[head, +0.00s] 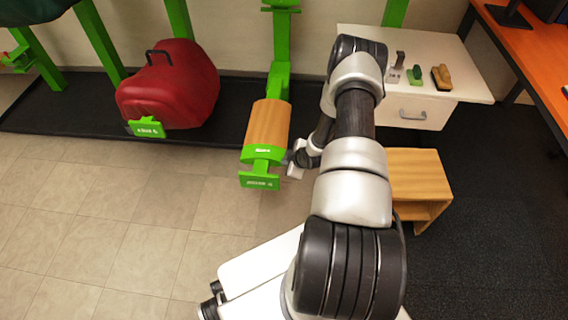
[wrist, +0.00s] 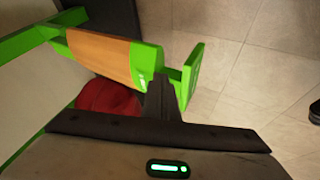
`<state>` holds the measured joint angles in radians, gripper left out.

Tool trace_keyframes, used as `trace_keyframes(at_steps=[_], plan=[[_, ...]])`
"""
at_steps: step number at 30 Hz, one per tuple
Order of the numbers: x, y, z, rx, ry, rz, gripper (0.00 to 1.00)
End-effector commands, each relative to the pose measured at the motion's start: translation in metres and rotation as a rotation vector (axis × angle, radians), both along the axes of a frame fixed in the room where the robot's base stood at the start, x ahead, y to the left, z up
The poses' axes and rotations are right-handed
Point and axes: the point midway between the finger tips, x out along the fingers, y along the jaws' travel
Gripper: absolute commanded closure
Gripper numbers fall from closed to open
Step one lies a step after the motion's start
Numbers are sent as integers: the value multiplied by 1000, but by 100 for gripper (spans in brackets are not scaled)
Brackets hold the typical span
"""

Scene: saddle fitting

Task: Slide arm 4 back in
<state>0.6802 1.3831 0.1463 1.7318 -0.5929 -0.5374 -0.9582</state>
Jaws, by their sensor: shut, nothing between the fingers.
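A green arm with a wooden half-round pad (head: 267,125) stands out from a green post, with a green label plate (head: 259,181) at its front end; the plate's small lettering is hard to read. The pad also shows in the wrist view (wrist: 103,54), with the plate (wrist: 192,76) to its right. My gripper (head: 297,160) is beside the front end, right of the neck between pad and plate. In the wrist view my gripper (wrist: 160,98) is shut and empty, its fingertips close to that neck; I cannot tell whether they touch.
A red saddle (head: 172,85) sits on another arm with a green label (head: 147,128) to the left. A white cabinet (head: 420,75) with small items on top and a wooden stool (head: 420,178) stand right. Tiled floor in front is clear.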

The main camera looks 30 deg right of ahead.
Motion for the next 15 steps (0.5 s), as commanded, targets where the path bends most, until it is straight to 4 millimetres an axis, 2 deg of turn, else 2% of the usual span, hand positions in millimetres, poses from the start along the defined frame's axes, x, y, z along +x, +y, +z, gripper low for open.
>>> trace_keyframes(at_steps=[1, 6, 15], plan=[[5, 1, -11, 1, 1, 0, 100], [24, 3, -37, 2, 2, -3, 100], [47, 4, -65, 1, 2, -3, 100]])
